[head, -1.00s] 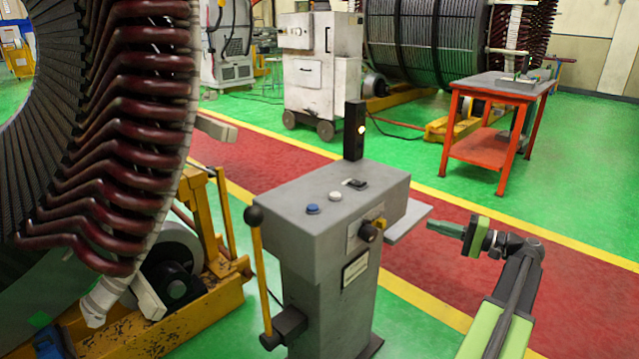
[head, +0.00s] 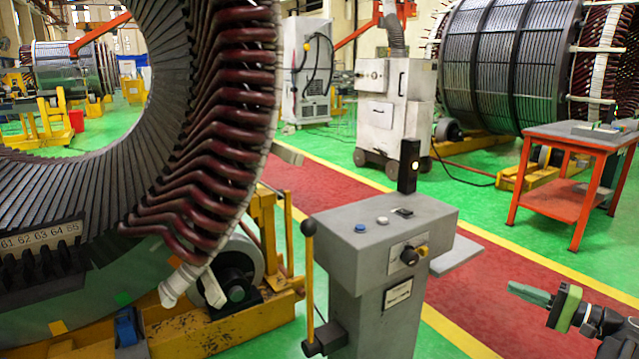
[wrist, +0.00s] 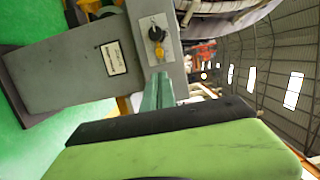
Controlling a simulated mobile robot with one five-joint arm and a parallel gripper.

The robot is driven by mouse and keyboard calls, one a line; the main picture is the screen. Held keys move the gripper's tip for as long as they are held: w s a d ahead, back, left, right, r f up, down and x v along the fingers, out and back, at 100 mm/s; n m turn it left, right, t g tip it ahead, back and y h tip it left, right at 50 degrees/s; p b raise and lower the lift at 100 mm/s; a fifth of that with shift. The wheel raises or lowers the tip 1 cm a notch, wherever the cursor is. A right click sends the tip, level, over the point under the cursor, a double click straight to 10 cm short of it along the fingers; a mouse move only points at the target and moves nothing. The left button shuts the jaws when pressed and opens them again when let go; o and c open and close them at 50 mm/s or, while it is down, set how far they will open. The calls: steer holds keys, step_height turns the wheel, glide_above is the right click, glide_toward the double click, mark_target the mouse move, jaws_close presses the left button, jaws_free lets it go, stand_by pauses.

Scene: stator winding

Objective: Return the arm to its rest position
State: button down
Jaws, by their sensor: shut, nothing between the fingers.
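My gripper (head: 530,293) is at the lower right of the head view, with its green fingers together and nothing between them. It points left toward the grey control pedestal (head: 375,270), with a gap between them. Most of my arm is cut off by the head view's lower right edge.
A large stator (head: 60,180) with dark red coils stands on a yellow cradle (head: 215,318) at left. A red table (head: 550,194) stands at the right. A white cabinet (head: 405,95) and a second stator (head: 510,60) are behind. The red floor lane (head: 480,300) is open.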

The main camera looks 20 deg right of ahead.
steer(key=w+a+f+n+g, duration=0.1)
steer(key=w+a+f+g, duration=0.3)
steer(key=a, duration=0.5)
steer(key=w+a+f+n+g, duration=0.2)
steer(key=w+a+f, duration=0.35)
steer(key=a, duration=0.25)
steer(key=w+a+f+n+g, duration=0.1)
steer(key=w+a+f+g, duration=0.3)
steer(key=a, duration=0.5)
steer(key=s+a+f+n+g+h, duration=0.1)
steer(key=a+f+n+g+h, duration=0.3)
steer(key=a, duration=1)
steer(key=s+a+f+n+g+h, duration=0.15)
steer(key=a+f+n+h, duration=0.35)
steer(key=a, duration=0.8)
step_height(320, 180, up, 31)
steer(key=w+p, duration=0.1)
steer(key=p, duration=3.1)
steer(key=shift+f+m+y, duration=0.2)
steer(key=shift+m+y, duration=0.1)
